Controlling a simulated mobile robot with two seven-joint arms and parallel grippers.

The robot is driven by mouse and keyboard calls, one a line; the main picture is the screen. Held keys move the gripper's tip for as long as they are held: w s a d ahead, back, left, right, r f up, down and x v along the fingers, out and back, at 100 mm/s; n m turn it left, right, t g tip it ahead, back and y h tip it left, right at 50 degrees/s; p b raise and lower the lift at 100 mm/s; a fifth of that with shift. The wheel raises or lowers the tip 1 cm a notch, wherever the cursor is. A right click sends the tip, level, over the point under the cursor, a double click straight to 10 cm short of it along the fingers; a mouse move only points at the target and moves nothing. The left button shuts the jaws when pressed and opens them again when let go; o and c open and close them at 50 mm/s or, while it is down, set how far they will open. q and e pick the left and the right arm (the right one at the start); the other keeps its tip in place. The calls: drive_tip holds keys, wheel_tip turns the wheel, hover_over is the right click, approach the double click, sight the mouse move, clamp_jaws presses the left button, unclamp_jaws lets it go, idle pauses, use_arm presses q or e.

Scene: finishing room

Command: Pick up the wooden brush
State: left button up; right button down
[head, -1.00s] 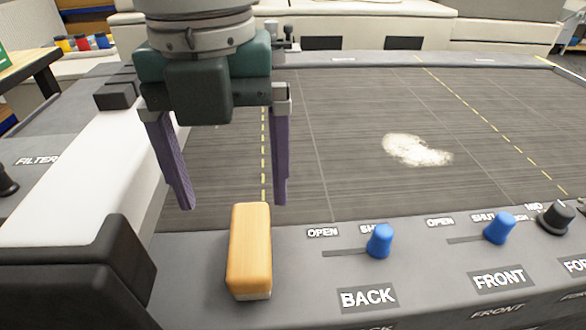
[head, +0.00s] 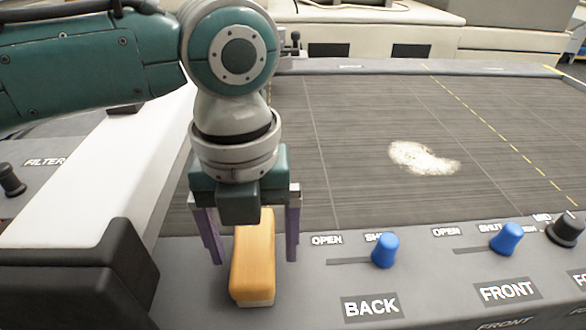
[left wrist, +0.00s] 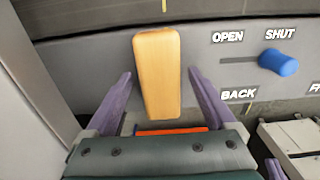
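The wooden brush (head: 252,262) is a light orange-brown block with a pale lower edge, lying on the grey front panel left of the BACK control. My left gripper (head: 250,258) is open, pointing down, with one purple finger on each side of the brush. In the left wrist view the brush (left wrist: 157,75) lies between the two spread fingers (left wrist: 160,95), with a visible gap on both sides. The top end of the brush is partly hidden by the gripper in the head view.
Blue BACK (head: 385,250) and FRONT (head: 506,238) knobs stand on the panel right of the brush. A black corner block (head: 85,275) is on the left. The dark table surface (head: 350,110) behind carries a patch of pale dust (head: 424,158).

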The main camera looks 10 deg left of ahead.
sight(254, 242)
use_arm(q)
clamp_jaws()
idle(0.5)
drive_tip(key=shift+r, duration=0.15)
wheel_tip(254, 242, up, 20)
drive_tip(key=p, duration=0.1)
idle(0.3)
drive_tip(key=shift+c, duration=2.4)
unclamp_jaws()
drive_tip(key=c, duration=0.7)
drive_tip(key=shift+p, duration=0.35)
